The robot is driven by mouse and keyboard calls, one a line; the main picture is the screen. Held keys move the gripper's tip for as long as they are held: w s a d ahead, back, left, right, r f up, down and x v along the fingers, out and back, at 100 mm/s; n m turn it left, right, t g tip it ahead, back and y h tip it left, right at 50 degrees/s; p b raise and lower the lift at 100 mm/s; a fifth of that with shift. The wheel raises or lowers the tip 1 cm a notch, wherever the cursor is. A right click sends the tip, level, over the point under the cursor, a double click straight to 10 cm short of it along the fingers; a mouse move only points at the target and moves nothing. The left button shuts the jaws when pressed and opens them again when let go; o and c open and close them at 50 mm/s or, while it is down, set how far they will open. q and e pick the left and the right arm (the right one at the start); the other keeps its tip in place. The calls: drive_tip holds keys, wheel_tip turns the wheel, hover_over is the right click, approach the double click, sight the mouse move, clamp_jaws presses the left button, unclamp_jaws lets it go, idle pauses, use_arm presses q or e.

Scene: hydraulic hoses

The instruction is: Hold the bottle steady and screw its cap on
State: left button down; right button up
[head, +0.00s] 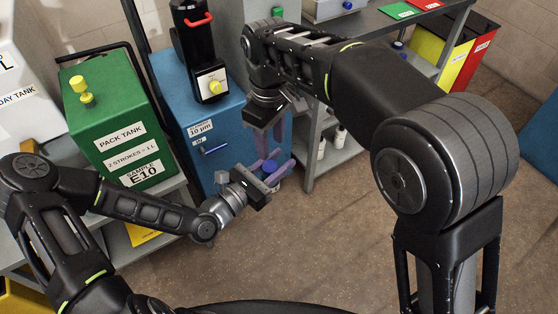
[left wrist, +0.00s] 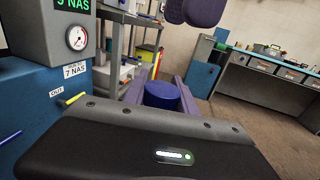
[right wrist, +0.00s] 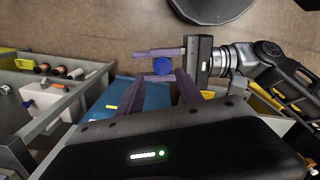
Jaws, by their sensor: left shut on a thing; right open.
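The blue cap (head: 270,166) sits on top of the bottle, whose body is mostly hidden. The cap also shows in the left wrist view (left wrist: 161,94) and the right wrist view (right wrist: 161,67). My left gripper (head: 274,174) is shut on the bottle below the cap, its purple fingers on either side. My right gripper (head: 268,142) is above, fingers pointing down towards the cap, open and empty. Its finger ends also show at the top of the left wrist view (left wrist: 196,10). I cannot tell how far the cap is seated.
A blue cabinet (head: 213,158) stands left of the bottle, and a green pack tank (head: 112,112) further left. A grey shelf unit (head: 338,155) stands close behind on the right. The brown floor (head: 320,245) in front is clear.

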sight(270, 166)
drive_tip(key=shift+s+a+r, duration=0.1)
drive_tip(key=shift+a, duration=0.15)
drive_tip(key=shift+f, duration=4.05)
drive_tip(key=shift+c, duration=0.2)
clamp_jaws()
